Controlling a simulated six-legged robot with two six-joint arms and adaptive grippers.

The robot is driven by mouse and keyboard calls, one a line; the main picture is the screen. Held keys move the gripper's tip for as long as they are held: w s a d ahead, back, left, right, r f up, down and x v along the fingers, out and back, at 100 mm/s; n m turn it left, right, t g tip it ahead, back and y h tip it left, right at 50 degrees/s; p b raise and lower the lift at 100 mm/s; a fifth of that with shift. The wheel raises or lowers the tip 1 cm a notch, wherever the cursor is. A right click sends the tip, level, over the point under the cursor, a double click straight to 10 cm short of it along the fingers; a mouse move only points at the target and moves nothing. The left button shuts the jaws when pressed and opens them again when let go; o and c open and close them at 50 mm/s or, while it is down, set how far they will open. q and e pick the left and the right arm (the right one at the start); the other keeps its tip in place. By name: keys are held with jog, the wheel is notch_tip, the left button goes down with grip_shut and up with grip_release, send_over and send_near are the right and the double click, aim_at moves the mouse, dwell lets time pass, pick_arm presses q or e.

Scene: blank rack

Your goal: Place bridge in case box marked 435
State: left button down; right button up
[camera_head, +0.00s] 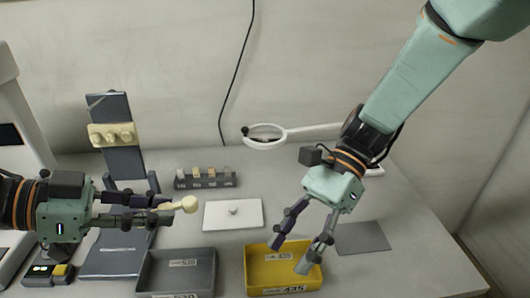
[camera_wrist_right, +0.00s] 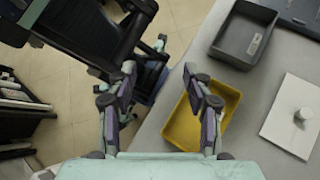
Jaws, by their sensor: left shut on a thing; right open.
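My left gripper (camera_head: 165,207) is shut on a small cream, lobed piece, seemingly the bridge (camera_head: 188,203), held above the table left of the white plate. The yellow case box (camera_head: 252,274) has a label reading 435 and stands at the table's front. It also shows in the right wrist view (camera_wrist_right: 229,98). My right gripper (camera_head: 292,252) is open and empty over this box, its fingers hiding part of the inside. It also shows in the right wrist view (camera_wrist_right: 159,80). No object shows in the visible part of the box.
A grey box (camera_head: 205,254) stands left of the yellow one. Behind are a white plate (camera_head: 220,222) with a small white cylinder, a dark rack (camera_head: 225,182) with small blocks, and a ring magnifier (camera_head: 265,143). A dark stand (camera_head: 127,155) bears a bumpy cream piece (camera_head: 112,135).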

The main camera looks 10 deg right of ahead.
aim_at(195, 198)
jog(key=w+a+r+m+t+y, duration=0.1)
jog(key=w+a+r+t+y, duration=0.3)
jog(key=w+r, duration=0.6)
jog(key=shift+g, duration=0.5)
jog(key=x, duration=0.3)
jog(key=s+x, duration=0.1)
jog(key=x, duration=0.3)
jog(key=r+x, duration=0.1)
jog(key=x, duration=0.3)
jog(key=shift+s+a+r, duration=0.1)
jog(key=shift+s+r, duration=0.05)
jog(key=shift+s, duration=0.1)
jog(key=shift+y, duration=0.3)
grip_shut()
pick_arm(q)
jog(key=c, duration=1.1)
grip_release()
jog(key=shift+r, duration=0.1)
